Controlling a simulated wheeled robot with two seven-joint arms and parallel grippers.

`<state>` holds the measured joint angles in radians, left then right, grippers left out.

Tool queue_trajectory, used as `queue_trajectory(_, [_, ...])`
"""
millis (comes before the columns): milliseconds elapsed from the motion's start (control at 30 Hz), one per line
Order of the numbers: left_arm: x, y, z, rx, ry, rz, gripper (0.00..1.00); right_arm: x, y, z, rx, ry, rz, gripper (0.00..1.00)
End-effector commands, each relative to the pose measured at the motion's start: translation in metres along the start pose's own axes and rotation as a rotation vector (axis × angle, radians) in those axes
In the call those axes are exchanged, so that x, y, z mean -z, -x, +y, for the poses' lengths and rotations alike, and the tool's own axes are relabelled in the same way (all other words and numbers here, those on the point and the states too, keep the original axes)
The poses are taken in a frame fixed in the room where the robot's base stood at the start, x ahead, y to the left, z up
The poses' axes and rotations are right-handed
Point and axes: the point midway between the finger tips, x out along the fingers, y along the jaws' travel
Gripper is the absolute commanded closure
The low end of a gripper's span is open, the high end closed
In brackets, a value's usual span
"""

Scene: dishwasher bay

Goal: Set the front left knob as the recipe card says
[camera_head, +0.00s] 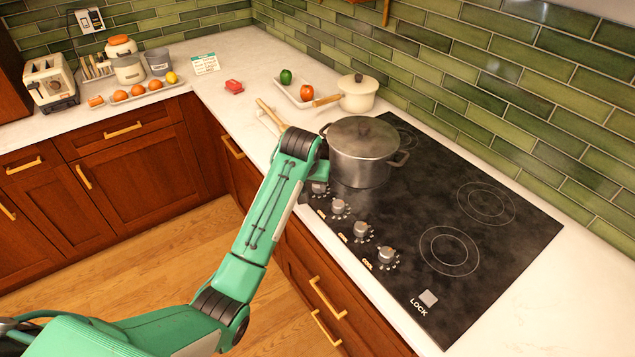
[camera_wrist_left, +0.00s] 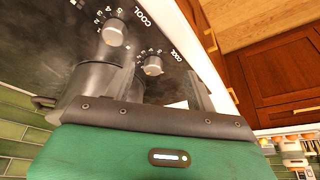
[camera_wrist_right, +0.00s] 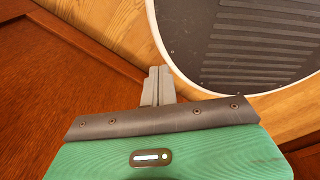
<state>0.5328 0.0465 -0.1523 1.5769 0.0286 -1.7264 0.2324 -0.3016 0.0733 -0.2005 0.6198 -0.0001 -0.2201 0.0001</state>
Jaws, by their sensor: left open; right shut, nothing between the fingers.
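Several silver control knobs stand in a row along the cooktop's near left edge: one by the pot (camera_head: 319,187), then a second (camera_head: 339,207), a third (camera_head: 361,230) and a fourth (camera_head: 388,255). I cannot tell which is the front left one. The recipe card (camera_head: 205,63), white with a teal strip, stands at the back corner; its writing is too small to read. My left gripper (camera_wrist_left: 150,80) is open near the knobs; two knobs (camera_wrist_left: 115,32) (camera_wrist_left: 153,65) show beyond it. Its fingers are hidden in the head view. My right gripper (camera_wrist_right: 158,72) is shut and empty, away from the cooktop.
A lidded steel pot (camera_head: 362,150) stands on the black cooktop (camera_head: 420,200), close to my left wrist. A lock key (camera_head: 428,298) is at the cooktop's near corner.

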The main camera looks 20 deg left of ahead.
Motion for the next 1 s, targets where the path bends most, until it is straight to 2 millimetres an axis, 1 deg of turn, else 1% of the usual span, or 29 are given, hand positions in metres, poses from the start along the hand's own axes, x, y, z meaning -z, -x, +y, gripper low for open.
queue_trajectory(33, [0.016,0.008,0.002,0.001,0.007,0.006,0.43,0.0,0.0,0.001,-0.001,0.001,0.0,1.0])
queue_trajectory(133, [0.037,0.018,0.004,0.003,0.02,0.009,0.43,-0.001,0.0,0.003,-0.003,0.001,-0.001,1.0])
queue_trajectory(200, [0.046,0.023,0.005,0.005,0.026,0.011,0.43,-0.001,0.001,0.005,-0.005,0.002,-0.001,1.0])
queue_trajectory(300, [0.051,0.025,0.005,0.006,0.03,0.009,0.43,-0.002,0.001,0.008,-0.008,0.004,-0.002,1.0])
queue_trajectory(367, [0.052,0.022,0.005,0.006,0.031,0.009,0.43,-0.002,0.003,0.01,-0.01,0.004,-0.002,1.0])
queue_trajectory(467, [0.052,0.012,0.005,0.006,0.03,0.006,0.43,-0.002,0.006,0.011,-0.012,0.005,-0.003,1.0])
queue_trajectory(800, [0.052,-0.051,0.005,0.007,0.03,0.005,0.43,0.001,0.022,0.01,-0.01,0.004,-0.001,1.0])
queue_trajectory(1000, [0.052,-0.083,0.005,0.006,0.029,0.007,0.43,0.003,0.028,0.004,-0.004,0.001,0.001,1.0])
